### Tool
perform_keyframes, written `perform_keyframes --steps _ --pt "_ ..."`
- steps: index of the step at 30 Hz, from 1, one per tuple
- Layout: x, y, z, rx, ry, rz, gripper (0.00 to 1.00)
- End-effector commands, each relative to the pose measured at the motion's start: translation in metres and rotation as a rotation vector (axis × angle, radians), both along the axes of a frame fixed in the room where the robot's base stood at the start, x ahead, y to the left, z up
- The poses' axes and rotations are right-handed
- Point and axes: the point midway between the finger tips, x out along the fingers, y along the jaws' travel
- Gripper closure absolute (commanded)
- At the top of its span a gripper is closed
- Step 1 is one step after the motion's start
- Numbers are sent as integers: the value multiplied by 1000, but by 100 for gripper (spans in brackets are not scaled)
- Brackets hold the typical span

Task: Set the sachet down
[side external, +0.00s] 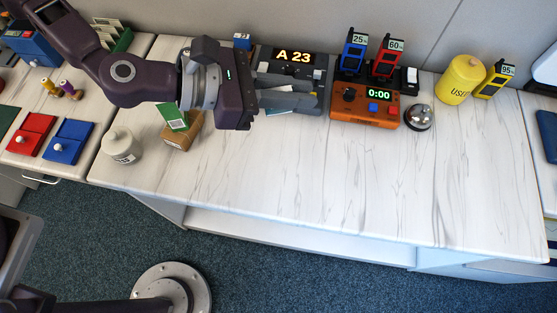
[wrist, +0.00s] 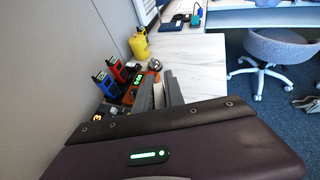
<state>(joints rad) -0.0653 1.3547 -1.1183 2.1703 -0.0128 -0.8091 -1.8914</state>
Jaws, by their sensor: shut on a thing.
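My gripper (side external: 316,95) reaches in from the left and points right, low over the back of the white marbled counter (side external: 330,175). Its fingers lie in front of the dark display unit (side external: 295,57) reading "A 23". The fingers are close together, shut on the sachet, a thin pale piece (wrist: 159,97) between them in the wrist view. The fingers hide most of the sachet, and I cannot tell whether it touches the counter or the unit.
An orange timer (side external: 365,107), blue and red handsets (side external: 385,58), a bell (side external: 418,117) and a yellow canister (side external: 460,80) stand to the right. A white jar (side external: 121,145) and brown box (side external: 183,131) with a green packet stand left. The counter's front middle is clear.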

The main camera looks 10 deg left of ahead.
Motion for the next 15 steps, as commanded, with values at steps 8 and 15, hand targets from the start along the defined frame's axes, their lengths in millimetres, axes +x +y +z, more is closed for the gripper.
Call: perform_keyframes --steps 8,15 --pt "0 0 -83 2 3 2 100" --pt "0 0 -137 3 2 0 100"
